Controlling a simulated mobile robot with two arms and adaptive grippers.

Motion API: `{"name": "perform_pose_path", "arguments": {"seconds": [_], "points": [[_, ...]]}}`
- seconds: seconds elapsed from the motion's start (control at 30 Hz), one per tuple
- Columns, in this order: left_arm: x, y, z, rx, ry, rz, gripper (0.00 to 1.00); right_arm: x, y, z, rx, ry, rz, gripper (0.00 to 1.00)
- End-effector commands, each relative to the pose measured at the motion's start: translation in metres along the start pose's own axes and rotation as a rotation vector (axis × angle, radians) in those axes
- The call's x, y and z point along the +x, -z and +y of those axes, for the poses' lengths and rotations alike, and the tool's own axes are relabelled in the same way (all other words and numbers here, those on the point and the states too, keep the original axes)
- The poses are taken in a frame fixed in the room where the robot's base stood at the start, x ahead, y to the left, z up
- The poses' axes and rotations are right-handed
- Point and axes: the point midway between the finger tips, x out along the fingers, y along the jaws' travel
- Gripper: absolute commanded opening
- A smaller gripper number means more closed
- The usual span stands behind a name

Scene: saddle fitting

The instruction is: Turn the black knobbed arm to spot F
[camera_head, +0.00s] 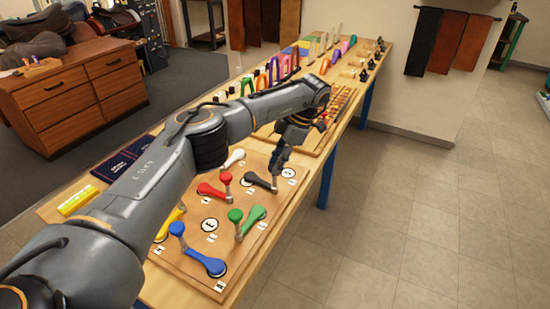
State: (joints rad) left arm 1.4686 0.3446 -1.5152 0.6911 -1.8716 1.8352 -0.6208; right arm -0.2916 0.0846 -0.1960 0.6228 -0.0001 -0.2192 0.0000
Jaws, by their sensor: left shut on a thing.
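The black knobbed arm (259,181) lies on the wooden board (262,231), towards its far right side. My left gripper (276,171) points down at the right end of the black arm and is shut on its knob, which the fingers mostly hide. A white round spot (288,173) shows just right of the gripper; its letter is too small to read for sure. Another round spot (209,225) nearer the middle of the board looks marked E. I cannot pick out spot F. My right gripper is not in view.
Red (215,188), green (250,219), blue (203,257), yellow (170,222) and white (234,158) knobbed arms share the board. A yellow block (77,200) and dark booklets (128,158) lie on the table's left. Racks of colourful pieces stand further back.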

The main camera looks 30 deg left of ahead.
Motion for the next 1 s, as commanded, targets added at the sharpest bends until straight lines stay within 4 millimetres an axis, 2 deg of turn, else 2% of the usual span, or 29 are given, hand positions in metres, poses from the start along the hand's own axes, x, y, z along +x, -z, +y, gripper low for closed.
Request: {"name": "perform_pose_path", "arguments": {"seconds": [0.4, 0.87, 0.9, 1.0], "points": [[0.001, -0.001, -0.001, -0.131, 0.051, -0.001, 0.00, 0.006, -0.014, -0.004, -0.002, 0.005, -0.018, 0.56], [0.001, -0.001, -0.001, -0.140, 0.056, -0.001, 0.00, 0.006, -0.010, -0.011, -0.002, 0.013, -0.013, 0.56], [0.001, -0.001, -0.001, -0.139, 0.056, -0.001, 0.39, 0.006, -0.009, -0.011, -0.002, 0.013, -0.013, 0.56], [0.001, -0.001, -0.001, -0.139, 0.056, -0.001, 0.56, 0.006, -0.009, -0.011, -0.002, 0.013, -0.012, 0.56]]}}
